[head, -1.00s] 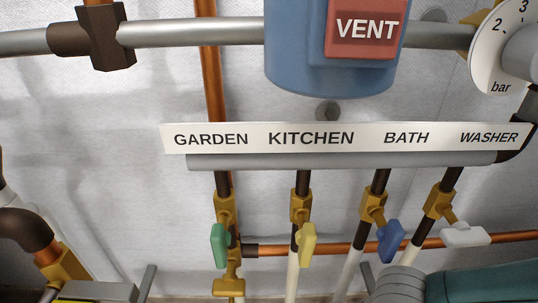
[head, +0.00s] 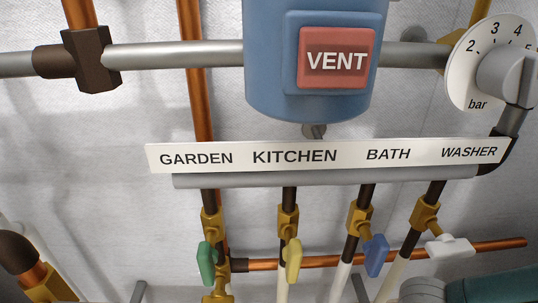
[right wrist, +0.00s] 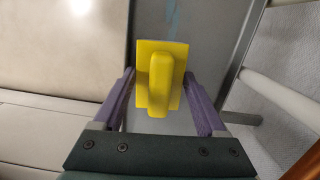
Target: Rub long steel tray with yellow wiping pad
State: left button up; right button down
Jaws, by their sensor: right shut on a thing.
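The yellow wiping pad (right wrist: 160,75), a flat yellow plate with a raised grip, is in the middle of the right wrist view. My right gripper (right wrist: 158,82) is shut on it, with one purple finger on either side. Behind the pad is a long grey metal surface (right wrist: 205,35) with a bluish streak near the top, which looks like the steel tray. I cannot tell whether the pad touches it. Neither pad nor tray shows clearly in the head view. My left gripper is in neither view.
The head view shows a blue tank (head: 265,70) with a red VENT button, a dial (head: 480,65), a label strip (head: 330,155) and several coloured valves below it on pipes. In the right wrist view, pale rails (right wrist: 275,95) stand right of the grey surface and beige panels (right wrist: 60,60) lie left.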

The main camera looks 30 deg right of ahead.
jog(key=w+a, duration=0.2)
jog(key=a, duration=0.1)
jog(key=shift+a, duration=0.25)
jog(key=shift+w+a+f, duration=0.1)
jog(key=shift+w+a, duration=0.55)
jog(key=shift+a, duration=0.2)
jog(key=shift+w+a+b, duration=0.15)
jog(key=shift+a+b, duration=0.05)
jog(key=shift+b, duration=0.1)
jog(key=a, duration=0.1)
jog(key=w+a, duration=0.2)
jog(key=shift+a, duration=0.3)
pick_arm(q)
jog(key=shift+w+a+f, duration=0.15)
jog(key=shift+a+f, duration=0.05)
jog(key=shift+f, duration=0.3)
pick_arm(e)
jog(key=shift+s+d, duration=0.1)
jog(key=shift+r, duration=0.4)
pick_arm(q)
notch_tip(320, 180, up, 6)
jog(key=p, duration=0.5)
jog(key=shift+p, duration=0.3)
pick_arm(e)
notch_tip(320, 180, up, 6)
jog(key=shift+f, duration=0.25)
